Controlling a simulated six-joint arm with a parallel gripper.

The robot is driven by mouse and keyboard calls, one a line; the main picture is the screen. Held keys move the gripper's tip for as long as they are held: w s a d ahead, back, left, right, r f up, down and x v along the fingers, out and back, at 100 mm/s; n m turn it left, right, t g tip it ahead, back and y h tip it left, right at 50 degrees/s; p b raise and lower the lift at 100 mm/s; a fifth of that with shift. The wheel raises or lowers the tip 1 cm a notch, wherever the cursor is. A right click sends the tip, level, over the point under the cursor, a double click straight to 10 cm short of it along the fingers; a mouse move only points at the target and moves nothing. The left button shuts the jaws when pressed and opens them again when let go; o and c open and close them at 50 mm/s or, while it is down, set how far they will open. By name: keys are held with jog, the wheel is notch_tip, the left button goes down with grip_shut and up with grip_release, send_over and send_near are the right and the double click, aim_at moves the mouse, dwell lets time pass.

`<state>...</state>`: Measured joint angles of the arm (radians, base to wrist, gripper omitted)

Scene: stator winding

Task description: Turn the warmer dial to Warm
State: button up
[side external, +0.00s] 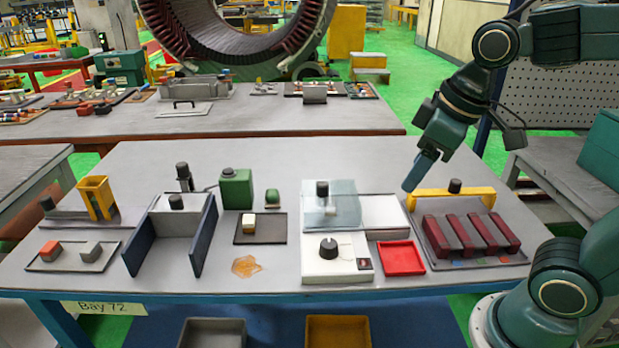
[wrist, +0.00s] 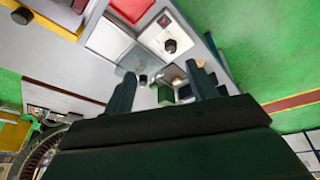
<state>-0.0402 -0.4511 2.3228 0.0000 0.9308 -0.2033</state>
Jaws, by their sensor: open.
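The warmer is a white box (side external: 322,272) at the front middle of the table, with a round black dial (side external: 328,248) on top and a small dark label beside it. I cannot read the dial's setting. In the wrist view the white box (wrist: 180,30) and its black dial (wrist: 170,46) lie ahead of my fingers. My gripper (side external: 411,186) is above the table, to the right of the dial and well apart from it. In the wrist view my gripper (wrist: 161,69) shows two spread fingers with nothing between them; it is open and empty.
Behind the dial is a clear cover (side external: 345,208) with a black knob. A red tray (side external: 402,270) lies to its right, then a yellow bar (side external: 433,197) and dark red blocks (side external: 467,235). A green box (side external: 236,190) and an orange spill (side external: 247,266) are to the left.

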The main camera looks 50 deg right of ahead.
jog(key=w+a+f+n+g, duration=0.2)
jog(key=w+f+n, duration=0.1)
jog(key=w, duration=0.4)
jog(key=n+g, duration=0.2)
jog(key=n, duration=0.1)
send_over(329, 243)
notch_tip(329, 243, down, 5)
jog(key=shift+f, duration=0.1)
jog(key=shift+f, duration=0.1)
notch_tip(329, 243, down, 14)
jog(key=shift+r, duration=0.2)
jog(key=c, duration=1)
